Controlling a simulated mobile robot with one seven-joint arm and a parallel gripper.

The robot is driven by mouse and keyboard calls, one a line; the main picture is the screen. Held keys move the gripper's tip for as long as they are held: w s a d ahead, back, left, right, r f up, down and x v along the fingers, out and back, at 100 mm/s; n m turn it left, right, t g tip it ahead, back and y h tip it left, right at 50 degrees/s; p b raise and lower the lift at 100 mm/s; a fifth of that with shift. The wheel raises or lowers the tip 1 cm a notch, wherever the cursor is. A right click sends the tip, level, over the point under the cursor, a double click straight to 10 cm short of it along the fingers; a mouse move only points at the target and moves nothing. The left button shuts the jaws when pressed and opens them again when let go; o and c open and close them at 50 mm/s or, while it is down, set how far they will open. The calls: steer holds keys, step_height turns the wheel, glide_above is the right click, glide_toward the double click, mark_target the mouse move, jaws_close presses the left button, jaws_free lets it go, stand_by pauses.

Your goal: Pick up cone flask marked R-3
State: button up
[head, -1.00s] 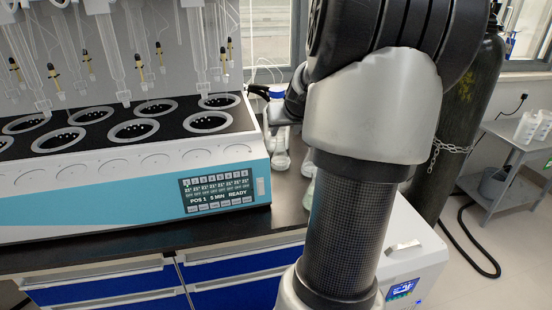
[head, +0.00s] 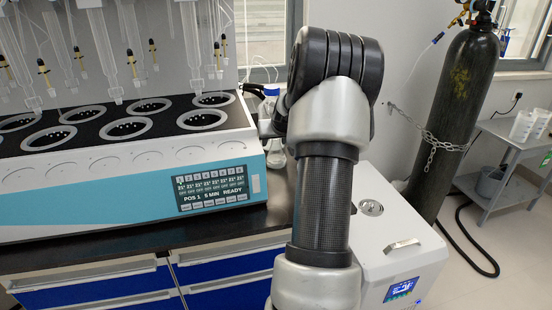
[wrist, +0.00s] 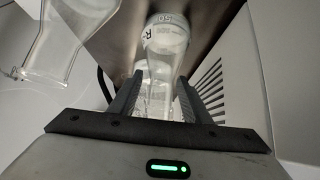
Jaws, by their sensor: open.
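A clear glass flask (wrist: 165,45) shows in the middle of the wrist view, with white print reading "150" and an "R"; the rest of the mark is cut off or unreadable. My gripper (wrist: 156,92) is open, with its dark fingers on either side of this flask. I cannot tell whether they touch the glass. A second clear flask (wrist: 72,40) is at the upper left of the wrist view, outside the fingers. In the head view, clear glassware (head: 277,157) stands on the bench beside my arm, which hides most of the gripper area.
The distiller (head: 120,190) fills the left of the bench, with glass tubes above its wells.

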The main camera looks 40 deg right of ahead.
steer(key=shift+w+d+f, duration=0.15)
steer(key=shift+w+f, duration=0.2)
jaws_close()
steer(key=shift+r, duration=0.2)
